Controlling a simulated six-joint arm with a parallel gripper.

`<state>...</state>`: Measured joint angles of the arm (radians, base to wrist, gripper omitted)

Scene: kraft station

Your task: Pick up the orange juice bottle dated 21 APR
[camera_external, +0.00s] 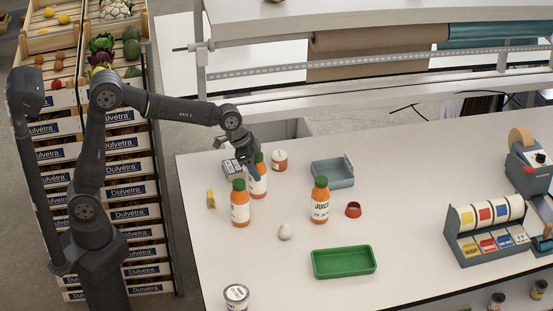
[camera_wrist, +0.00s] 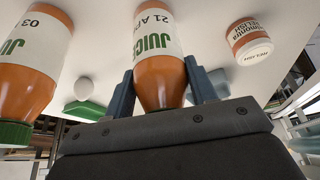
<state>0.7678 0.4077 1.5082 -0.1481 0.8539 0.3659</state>
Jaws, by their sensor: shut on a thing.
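The orange juice bottle dated 21 APR (camera_wrist: 158,38) stands between the two fingers of my gripper (camera_wrist: 160,88) in the wrist view, with 21 AP showing on its white label. My gripper (camera_external: 255,172) is shut on this bottle (camera_external: 257,185) in the external view, near the bottle's upper part. Its cap is hidden behind the gripper body in the wrist view. I cannot tell whether its base touches the table. A second juice bottle (camera_external: 240,212) stands close by at the front left; its label starts with 03 in the wrist view (camera_wrist: 30,50).
A third juice bottle (camera_external: 320,205) stands to the right, beside a red ring-shaped item (camera_external: 353,210). A relish jar (camera_external: 280,161) stands behind. An egg-shaped white item (camera_external: 285,232), green tray (camera_external: 343,274), grey bin (camera_external: 333,183) and yellow clip (camera_external: 211,199) lie around on the white table.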

